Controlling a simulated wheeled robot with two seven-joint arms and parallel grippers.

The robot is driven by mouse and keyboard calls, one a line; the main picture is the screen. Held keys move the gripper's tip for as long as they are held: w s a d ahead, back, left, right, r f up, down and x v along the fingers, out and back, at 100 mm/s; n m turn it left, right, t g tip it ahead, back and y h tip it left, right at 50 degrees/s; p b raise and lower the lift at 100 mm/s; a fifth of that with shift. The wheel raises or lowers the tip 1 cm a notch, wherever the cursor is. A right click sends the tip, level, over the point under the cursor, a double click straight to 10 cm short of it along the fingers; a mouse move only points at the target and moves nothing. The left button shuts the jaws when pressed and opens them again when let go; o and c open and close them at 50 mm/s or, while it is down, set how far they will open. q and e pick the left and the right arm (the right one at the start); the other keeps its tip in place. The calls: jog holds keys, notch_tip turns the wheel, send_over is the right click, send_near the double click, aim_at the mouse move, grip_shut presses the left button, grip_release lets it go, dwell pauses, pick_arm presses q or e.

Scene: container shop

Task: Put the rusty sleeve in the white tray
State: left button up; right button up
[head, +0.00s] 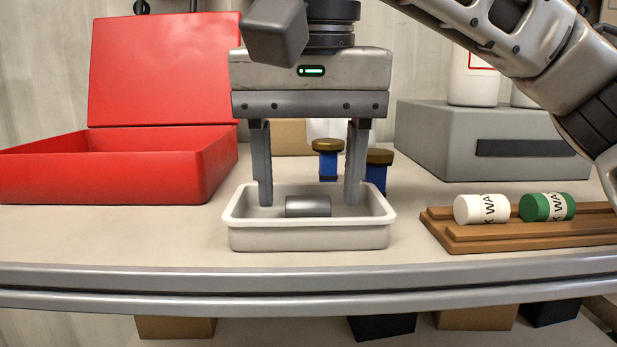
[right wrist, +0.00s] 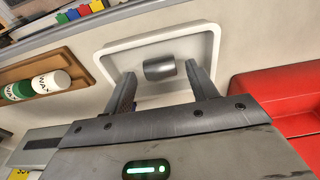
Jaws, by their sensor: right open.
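A grey metallic cylinder (head: 308,206) lies on its side inside the white tray (head: 308,238); I see no clear rust colour on it. It also shows in the right wrist view (right wrist: 160,68), inside the tray there (right wrist: 217,42). My right gripper (head: 308,197) points down over the tray. Its fingers are wide apart, one on each side of the cylinder, with gaps between them and it. The gripper also shows in the right wrist view (right wrist: 160,80). My left gripper is not in view.
An open red box (head: 110,178) stands left of the tray. Blue pieces with brown tops (head: 328,162) stand behind it. At right are a wooden rack (head: 520,234) with a white roll (head: 482,209) and a green roll (head: 547,207), and a grey box (head: 450,125).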

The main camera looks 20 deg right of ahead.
notch_tip(320, 180, up, 11)
jog(key=s+p, duration=0.2)
jog(key=p, duration=0.2)
jog(key=shift+a+r, duration=0.2)
jog(key=shift+a, duration=0.1)
